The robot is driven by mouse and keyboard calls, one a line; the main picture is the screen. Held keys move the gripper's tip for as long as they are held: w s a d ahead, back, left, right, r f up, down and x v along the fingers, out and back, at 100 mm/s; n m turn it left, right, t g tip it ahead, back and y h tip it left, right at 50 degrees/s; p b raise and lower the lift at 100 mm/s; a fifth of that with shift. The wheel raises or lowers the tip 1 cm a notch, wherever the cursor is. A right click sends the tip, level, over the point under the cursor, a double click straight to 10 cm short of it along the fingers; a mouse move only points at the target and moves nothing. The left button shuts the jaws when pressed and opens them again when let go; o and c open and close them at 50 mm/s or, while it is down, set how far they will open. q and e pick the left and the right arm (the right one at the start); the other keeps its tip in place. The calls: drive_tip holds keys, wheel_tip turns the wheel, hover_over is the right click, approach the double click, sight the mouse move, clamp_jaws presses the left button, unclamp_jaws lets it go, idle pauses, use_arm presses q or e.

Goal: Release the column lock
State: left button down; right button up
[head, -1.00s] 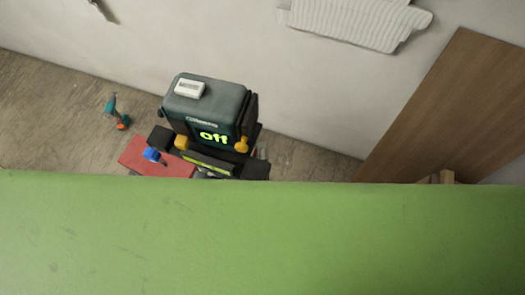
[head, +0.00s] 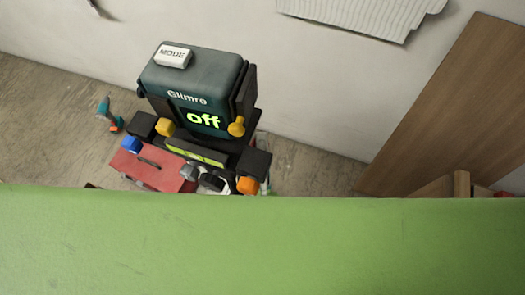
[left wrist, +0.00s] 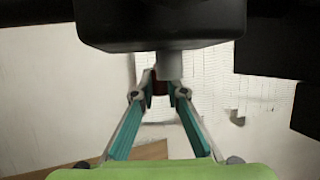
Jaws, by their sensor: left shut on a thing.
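In the head view a dark teal machine (head: 195,85) marked "Glimro" stands near the wall, its display (head: 204,120) reading "off". It has a white MODE button (head: 173,54), a yellow knob (head: 237,127) on its right side and an orange knob (head: 247,185) lower down. I cannot tell which part is the column lock. My left gripper is hard to make out in the head view.
A red toolbox (head: 150,170) sits left of the machine's base, and a teal drill (head: 106,113) lies on the floor further left. A white ribbed relief (head: 365,15) hangs on the wall. A brown board (head: 450,110) leans at the right. The lower head view is blocked.

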use_arm(q)
drive_tip(key=shift+w+r, duration=0.1)
drive_tip(key=shift+r, duration=0.1)
drive_tip(key=c, duration=2)
unclamp_jaws()
drive_tip(key=shift+f, duration=0.1)
drive_tip(key=shift+s+f, duration=0.1)
drive_tip(key=shift+s, duration=0.25)
drive_tip(key=v, duration=1.1)
drive_tip(key=shift+s, duration=0.15)
